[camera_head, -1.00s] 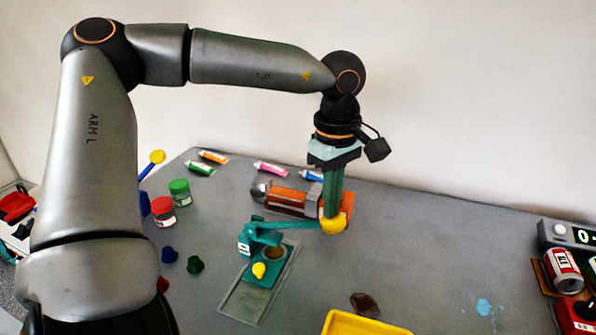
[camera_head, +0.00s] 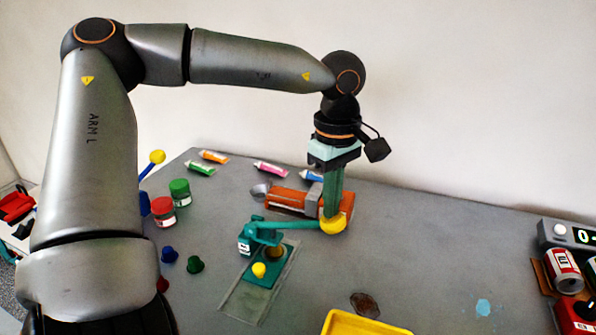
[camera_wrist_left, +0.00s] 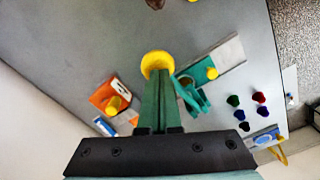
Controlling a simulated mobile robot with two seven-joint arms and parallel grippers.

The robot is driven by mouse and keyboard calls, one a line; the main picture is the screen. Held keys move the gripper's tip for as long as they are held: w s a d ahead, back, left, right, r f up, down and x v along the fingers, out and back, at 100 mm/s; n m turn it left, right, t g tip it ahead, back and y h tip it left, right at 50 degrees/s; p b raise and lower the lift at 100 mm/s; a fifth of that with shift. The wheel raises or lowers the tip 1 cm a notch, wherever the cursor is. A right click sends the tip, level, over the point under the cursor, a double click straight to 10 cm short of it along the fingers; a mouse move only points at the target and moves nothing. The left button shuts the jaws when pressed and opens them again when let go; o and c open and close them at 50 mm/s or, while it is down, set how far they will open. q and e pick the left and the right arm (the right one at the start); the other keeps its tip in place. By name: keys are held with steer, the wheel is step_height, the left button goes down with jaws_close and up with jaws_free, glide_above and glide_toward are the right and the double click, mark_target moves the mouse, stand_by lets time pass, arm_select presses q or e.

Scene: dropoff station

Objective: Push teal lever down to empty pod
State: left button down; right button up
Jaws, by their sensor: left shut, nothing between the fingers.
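The teal lever (camera_head: 290,224) runs from the teal pod device (camera_head: 246,241) to a yellow knob (camera_head: 334,223) at its right end. The device stands at the head of a grey base plate (camera_head: 240,303) and has a small yellow knob (camera_head: 259,270) on its front. My left gripper (camera_head: 331,212) points straight down with its green fingers shut and empty, its tips at the lever's yellow knob. In the left wrist view the yellow knob (camera_wrist_left: 156,62) shows at the fingertips (camera_wrist_left: 158,78); whether they press on it I cannot tell. My right gripper is not in view.
An orange machine (camera_head: 285,200) lies just behind the lever. Red and green jars (camera_head: 163,211) and small coloured pods (camera_head: 195,264) stand to the left. A yellow tray (camera_head: 362,324) is at the front, a can (camera_head: 563,270) at the right. The table's middle right is mostly clear.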

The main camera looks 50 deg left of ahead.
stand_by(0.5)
arm_select(q)
steer(key=shift+w+d+f+b, duration=0.1)
steer(key=shift+d+f+b, duration=0.1)
steer(key=shift+f+b, duration=0.55)
steer(key=shift+w+d+f+b, duration=0.15)
steer(key=shift+f+b, duration=0.35)
steer(key=shift+f, duration=0.35)
steer(key=shift+s, duration=0.15)
